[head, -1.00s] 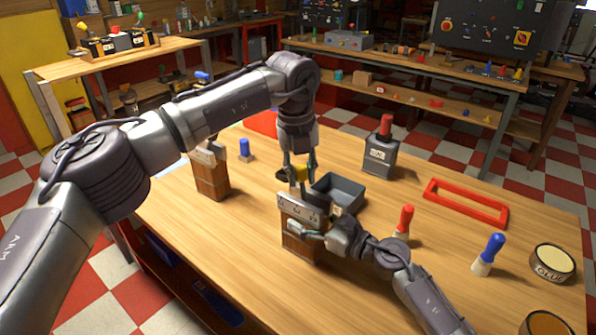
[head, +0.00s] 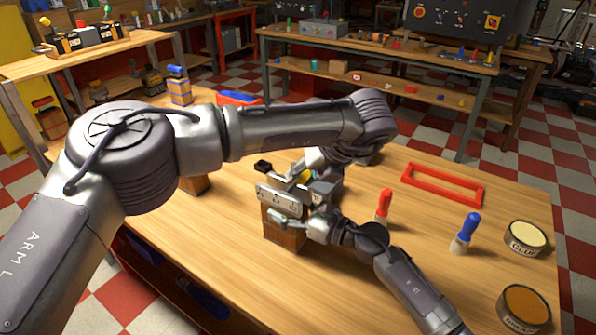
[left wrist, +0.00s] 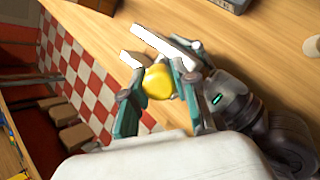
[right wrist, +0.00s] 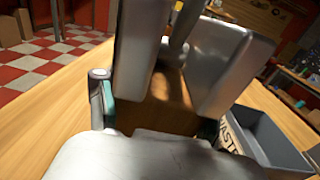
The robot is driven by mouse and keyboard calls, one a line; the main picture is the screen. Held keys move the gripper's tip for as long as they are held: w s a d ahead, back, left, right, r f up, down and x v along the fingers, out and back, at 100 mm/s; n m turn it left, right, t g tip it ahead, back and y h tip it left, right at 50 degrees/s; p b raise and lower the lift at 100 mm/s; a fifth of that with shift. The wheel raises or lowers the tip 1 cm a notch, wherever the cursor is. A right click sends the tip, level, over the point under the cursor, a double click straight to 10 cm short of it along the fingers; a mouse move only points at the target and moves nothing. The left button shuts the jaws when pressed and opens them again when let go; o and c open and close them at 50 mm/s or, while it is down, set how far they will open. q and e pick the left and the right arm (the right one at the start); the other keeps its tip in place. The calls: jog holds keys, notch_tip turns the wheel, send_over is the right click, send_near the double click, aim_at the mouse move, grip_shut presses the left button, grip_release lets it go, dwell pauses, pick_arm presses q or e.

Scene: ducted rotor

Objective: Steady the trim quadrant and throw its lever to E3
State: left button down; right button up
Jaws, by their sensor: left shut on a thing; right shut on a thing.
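The trim quadrant is a wooden block (head: 284,236) with pale slotted metal plates (head: 281,200) on top, standing on the table. Its lever ends in a yellow knob (left wrist: 158,82), seen in the left wrist view between the teal fingers. My left gripper (left wrist: 160,80) is shut on this knob, its wrist low and tilted beside the plates. My right gripper (head: 298,222) is shut on the quadrant's body, just below the plates. In the right wrist view the plates and wood fill the space between its fingers. The engraved marks are too small to read.
A grey waste bin (right wrist: 268,135) stands close behind the quadrant. A red-handled tool (head: 383,205), a blue-handled tool (head: 466,232), a red frame (head: 442,184) and two round tins (head: 525,238) are to the right. Another wooden block (head: 194,184) is partly hidden behind my left arm.

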pick_arm(q)
jog(key=shift+s+d+f, duration=0.1)
jog(key=shift+s+d, duration=0.05)
jog(key=shift+d, duration=0.15)
pick_arm(e)
jog(key=shift+a, duration=0.15)
pick_arm(q)
jog(key=c, duration=1.2)
grip_release()
jog(key=o, duration=0.3)
jog(key=shift+a, duration=0.1)
jog(key=shift+o, duration=0.2)
jog(key=v, duration=1.2)
pick_arm(e)
jog(key=o, duration=1.6)
